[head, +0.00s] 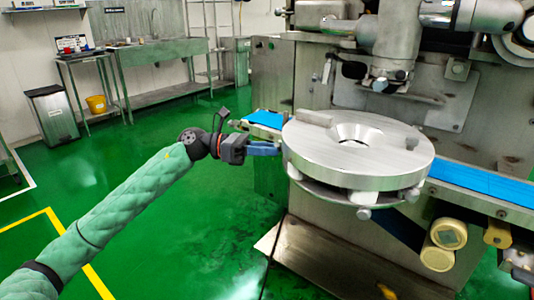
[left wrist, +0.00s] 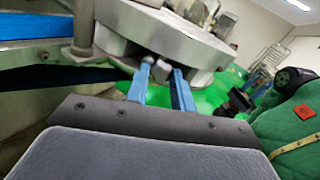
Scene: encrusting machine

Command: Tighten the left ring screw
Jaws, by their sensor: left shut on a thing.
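The round metal disc (head: 355,150) of the encrusting machine sits level, with a ring and several screw knobs under its rim. My left gripper (head: 280,150) reaches in from the left, its blue fingers at the disc's left edge. In the left wrist view, the fingers (left wrist: 160,76) are shut on the left ring screw, a small grey knob (left wrist: 161,70) under the disc (left wrist: 165,35). The head view hides most of this screw behind the fingers and rim. A front knob (head: 365,213) stands apart from the gripper. My right gripper is not in view.
A blue conveyor belt (head: 480,182) runs behind the disc, with the machine body (head: 400,100) at the back. Yellowish rollers (head: 440,245) sit below right. The green floor to the left is open, up to a steel table (head: 160,52) and a bin (head: 52,115).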

